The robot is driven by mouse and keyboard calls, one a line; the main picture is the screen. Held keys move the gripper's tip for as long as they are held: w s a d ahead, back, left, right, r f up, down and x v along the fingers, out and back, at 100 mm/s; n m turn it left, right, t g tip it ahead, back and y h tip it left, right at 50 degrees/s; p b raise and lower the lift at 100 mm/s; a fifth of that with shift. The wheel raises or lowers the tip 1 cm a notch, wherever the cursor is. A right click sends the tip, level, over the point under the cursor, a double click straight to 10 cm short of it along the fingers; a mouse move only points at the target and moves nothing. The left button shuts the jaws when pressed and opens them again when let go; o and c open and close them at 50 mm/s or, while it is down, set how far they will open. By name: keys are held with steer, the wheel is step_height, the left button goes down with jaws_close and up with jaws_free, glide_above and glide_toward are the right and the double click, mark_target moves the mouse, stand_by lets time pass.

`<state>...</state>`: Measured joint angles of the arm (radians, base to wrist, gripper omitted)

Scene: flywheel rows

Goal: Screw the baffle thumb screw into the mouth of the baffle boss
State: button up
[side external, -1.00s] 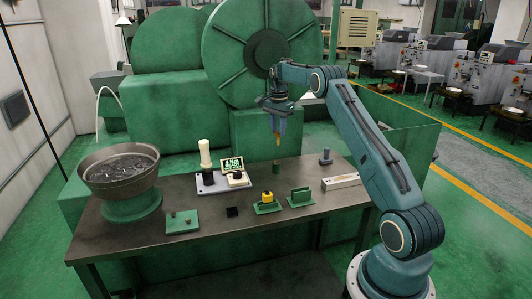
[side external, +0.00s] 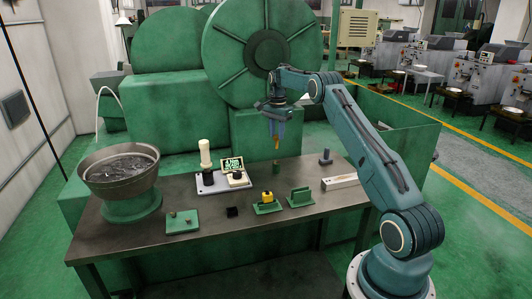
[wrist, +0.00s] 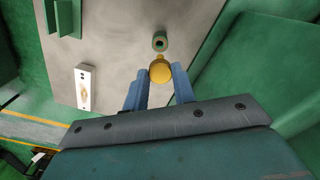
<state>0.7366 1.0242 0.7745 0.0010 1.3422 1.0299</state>
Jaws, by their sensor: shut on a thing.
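My gripper (side external: 277,133) is shut on the yellow baffle thumb screw (side external: 277,144), above the back of the table. In the wrist view the round yellow head of the screw (wrist: 160,71) sits between my two blue fingertips (wrist: 160,88). The baffle boss (side external: 276,168) is a small green cylinder standing on the table below the screw, with a visible gap between them. In the wrist view the boss (wrist: 159,41) shows a dark round mouth, just beyond the screw head.
On the table (side external: 130,234) are a large bowl (side external: 119,166), a green plate with pins (side external: 182,222), a black block (side external: 232,211), a yellow part on a green base (side external: 267,203), a green bracket (side external: 300,197), a white block (side external: 340,182) and a blue-grey knob (side external: 325,157). Green machinery (side external: 262,134) stands behind.

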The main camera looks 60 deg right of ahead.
mark_target(277, 136)
steer(key=shift+f, duration=2.4)
steer(key=shift+f, duration=2.3)
stand_by(0.4)
steer(key=o, duration=1.1)
steer(key=shift+r, duration=0.15)
step_height(277, 136, up, 14)
steer(key=shift+f, duration=0.25)
